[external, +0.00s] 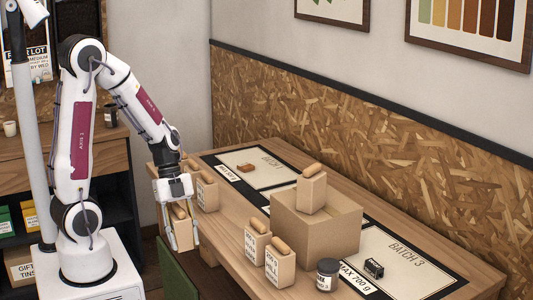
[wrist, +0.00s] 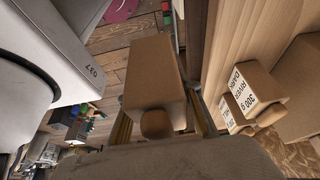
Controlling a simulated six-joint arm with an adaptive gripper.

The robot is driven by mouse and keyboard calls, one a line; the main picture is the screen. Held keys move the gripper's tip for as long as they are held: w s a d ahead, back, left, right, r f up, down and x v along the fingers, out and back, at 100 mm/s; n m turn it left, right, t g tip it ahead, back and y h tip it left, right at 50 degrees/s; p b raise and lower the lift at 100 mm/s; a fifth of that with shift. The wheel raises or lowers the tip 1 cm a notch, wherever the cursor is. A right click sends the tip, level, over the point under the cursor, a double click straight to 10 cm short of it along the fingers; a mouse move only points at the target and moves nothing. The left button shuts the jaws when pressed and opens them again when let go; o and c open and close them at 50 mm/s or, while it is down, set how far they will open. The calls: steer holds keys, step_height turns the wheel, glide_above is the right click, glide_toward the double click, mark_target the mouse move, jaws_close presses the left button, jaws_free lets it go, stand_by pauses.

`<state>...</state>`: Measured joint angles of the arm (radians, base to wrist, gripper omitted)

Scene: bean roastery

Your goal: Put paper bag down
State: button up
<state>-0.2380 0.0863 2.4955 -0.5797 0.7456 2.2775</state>
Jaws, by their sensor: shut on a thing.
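My gripper (external: 179,222) is shut on a tan paper bag (external: 183,234) with a rolled top. It holds the bag off the near left side of the wooden table, in front of the table edge in the external view. In the wrist view the bag (wrist: 153,75) is between the two fingers, with floor behind it and the table edge to its right. The bag's lower end is clear of any surface in the wrist view. Whether it bears a label cannot be told.
Labelled bags (external: 208,193) (external: 257,241) (external: 280,264) stand on the table (external: 222,228). A green panel (external: 180,279) is below.

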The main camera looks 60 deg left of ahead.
steer(key=shift+w, duration=0.15)
glide_above(243, 243)
steer(key=s, duration=0.2)
stand_by(0.5)
steer(key=shift+w, duration=0.15)
steer(key=shift+w, duration=0.9)
steer(key=shift+s+f, duration=0.1)
steer(key=shift+f, duration=1.45)
steer(key=shift+f, duration=0.15)
steer(key=o, duration=1.2)
